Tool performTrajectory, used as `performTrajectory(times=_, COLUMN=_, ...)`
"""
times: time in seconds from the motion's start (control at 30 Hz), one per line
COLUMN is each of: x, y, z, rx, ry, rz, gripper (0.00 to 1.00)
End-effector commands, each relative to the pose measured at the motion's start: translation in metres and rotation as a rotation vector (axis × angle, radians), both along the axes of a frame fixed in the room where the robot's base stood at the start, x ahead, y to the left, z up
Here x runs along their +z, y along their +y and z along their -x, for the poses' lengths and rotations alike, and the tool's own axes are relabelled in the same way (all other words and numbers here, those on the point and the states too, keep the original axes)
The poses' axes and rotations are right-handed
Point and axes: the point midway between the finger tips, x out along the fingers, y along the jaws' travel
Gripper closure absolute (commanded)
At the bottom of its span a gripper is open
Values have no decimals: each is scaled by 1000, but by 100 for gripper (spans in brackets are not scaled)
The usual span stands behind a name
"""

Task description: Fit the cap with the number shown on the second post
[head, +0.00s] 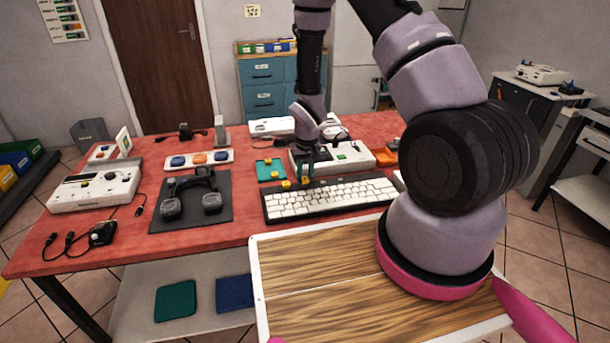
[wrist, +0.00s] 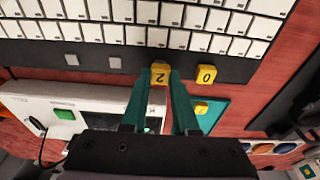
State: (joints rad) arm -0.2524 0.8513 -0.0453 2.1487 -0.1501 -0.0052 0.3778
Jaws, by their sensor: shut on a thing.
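My gripper (wrist: 166,78) has teal fingers and is shut on a yellow cap marked 2 (wrist: 159,75). The gripper also shows in the head view (head: 306,180). The held cap is in line with the row of posts on the black keyboard's (head: 380,180) back strip, at the second place from the left in the head view. I cannot tell whether it touches its post, which is hidden. A yellow cap marked 0 (wrist: 206,73) sits beside it at the first place. Two bare grey posts (wrist: 115,63) (wrist: 70,59) show at the other places.
A headset (head: 192,197) lies on a dark mat further left.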

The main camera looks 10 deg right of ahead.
Motion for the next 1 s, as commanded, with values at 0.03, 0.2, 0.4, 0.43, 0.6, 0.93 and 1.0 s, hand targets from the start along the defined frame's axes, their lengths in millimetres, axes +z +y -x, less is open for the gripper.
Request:
performTrajectory(times=0.03, x=0, y=0, z=0, rx=0, ry=0, rz=0, gripper=100)
performTrajectory(times=0.2, x=0, y=0, z=0, rx=0, ry=0, rz=0, gripper=100)
performTrajectory(times=0.4, x=-2, y=0, z=0, rx=0, ry=0, rz=0, gripper=100)
performTrajectory(times=0.43, x=-2, y=0, z=0, rx=0, ry=0, rz=0, gripper=100)
performTrajectory(times=0.6, x=-4, y=0, z=0, rx=0, ry=0, rz=0, gripper=100)
performTrajectory(times=0.93, x=-8, y=0, z=0, rx=0, ry=0, rz=0, gripper=100)
performTrajectory(times=1.0, x=-9, y=0, z=0, rx=0, ry=1, rz=0, gripper=100)
